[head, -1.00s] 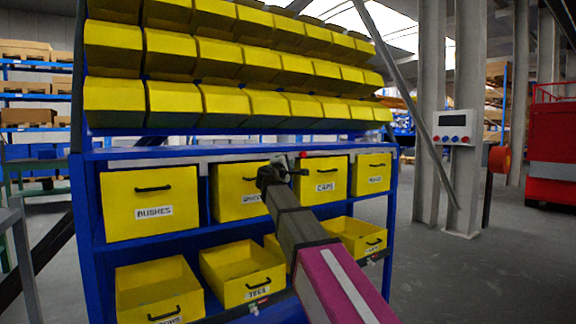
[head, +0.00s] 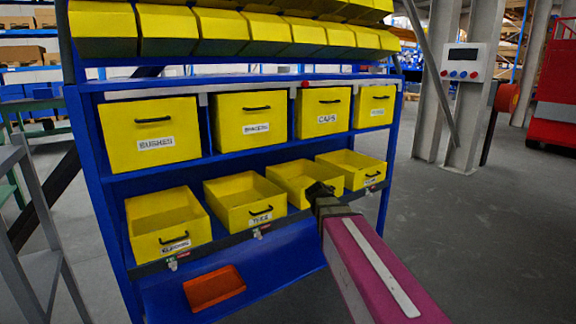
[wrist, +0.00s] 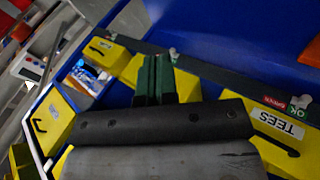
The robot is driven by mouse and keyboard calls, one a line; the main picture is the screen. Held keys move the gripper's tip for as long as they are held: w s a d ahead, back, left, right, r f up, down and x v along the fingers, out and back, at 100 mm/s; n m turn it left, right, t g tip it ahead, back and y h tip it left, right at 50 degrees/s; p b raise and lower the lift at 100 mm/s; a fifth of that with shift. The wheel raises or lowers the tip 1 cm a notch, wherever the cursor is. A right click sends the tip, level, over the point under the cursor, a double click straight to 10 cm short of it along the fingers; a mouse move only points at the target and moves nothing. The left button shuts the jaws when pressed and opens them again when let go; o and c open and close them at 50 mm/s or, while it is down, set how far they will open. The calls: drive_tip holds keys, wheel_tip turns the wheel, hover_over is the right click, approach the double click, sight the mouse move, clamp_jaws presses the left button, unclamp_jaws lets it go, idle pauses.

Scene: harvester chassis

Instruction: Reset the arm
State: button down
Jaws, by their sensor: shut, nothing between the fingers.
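My arm reaches from the bottom right of the head view to the lower row of yellow drawers. My gripper (head: 318,188) is small and dark there, in front of the third lower drawer (head: 300,180); whether it touches the drawer I cannot tell. In the wrist view the green fingers of my gripper (wrist: 153,75) are together with nothing between them. A yellow drawer labelled TEES (wrist: 275,122) lies to their right in that view.
A blue rack (head: 85,190) holds upper drawers such as BUSHES (head: 150,135) and open lower drawers. An orange tray (head: 214,288) lies on its bottom shelf. A grey table frame (head: 35,215) stands at left. Floor at right (head: 480,230) is clear.

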drive_tip(key=s+d+f+m+g+y, duration=0.1)
drive_tip(key=s+f+m+g+y, duration=0.4)
drive_tip(key=s+f, duration=1.2)
drive_tip(key=shift+s+d+f+m+g, duration=0.4)
drive_tip(key=shift+s+g, duration=0.2)
drive_tip(key=shift+s, duration=0.25)
drive_tip(key=shift+a, duration=0.1)
